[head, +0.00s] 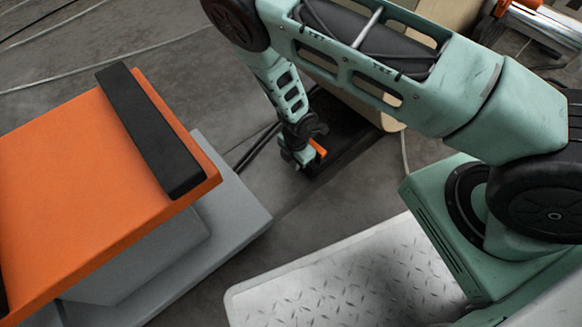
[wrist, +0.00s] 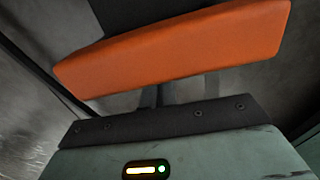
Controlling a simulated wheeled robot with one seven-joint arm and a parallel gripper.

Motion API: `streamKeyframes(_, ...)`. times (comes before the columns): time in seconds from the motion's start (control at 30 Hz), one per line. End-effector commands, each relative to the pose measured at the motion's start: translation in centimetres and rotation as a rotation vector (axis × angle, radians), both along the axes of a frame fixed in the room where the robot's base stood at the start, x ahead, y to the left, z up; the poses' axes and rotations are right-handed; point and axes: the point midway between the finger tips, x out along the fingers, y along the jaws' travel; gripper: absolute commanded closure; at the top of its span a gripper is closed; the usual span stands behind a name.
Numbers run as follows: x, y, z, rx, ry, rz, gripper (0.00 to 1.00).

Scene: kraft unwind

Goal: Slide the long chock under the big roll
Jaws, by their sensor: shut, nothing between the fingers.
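The big roll (head: 388,119) is tan and stands at the upper middle of the head view, largely hidden behind my arm. The long chock looks like a low dark bar (head: 345,150) on the floor with an orange end plate (head: 319,148); its far part runs close to the roll's lower edge. In the wrist view the orange plate (wrist: 180,48) spans the picture, with the dark body behind it. My gripper (head: 298,160) is shut and empty, low at the orange end. In the wrist view its fingers (wrist: 180,92) reach the plate's lower edge; I cannot tell whether they touch.
An orange-topped grey stand (head: 75,175) fills the left, with a black bar (head: 150,130) lying on it. Dark cables (head: 255,148) run over the floor between stand and chock. A metal item with orange parts (head: 540,20) is at the upper right. Bare floor (head: 310,215) lies below my gripper.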

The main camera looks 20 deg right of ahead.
Motion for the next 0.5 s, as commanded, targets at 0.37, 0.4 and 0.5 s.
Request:
streamKeyframes(0.37,0.1,-0.3,0.2,0.000,0.000,-0.001,1.00)
streamKeyframes(0.4,0.2,-0.6,0.2,-0.001,0.001,-0.002,1.00)
streamKeyframes(0.5,0.5,-1.8,0.4,-0.003,0.001,-0.005,1.00)
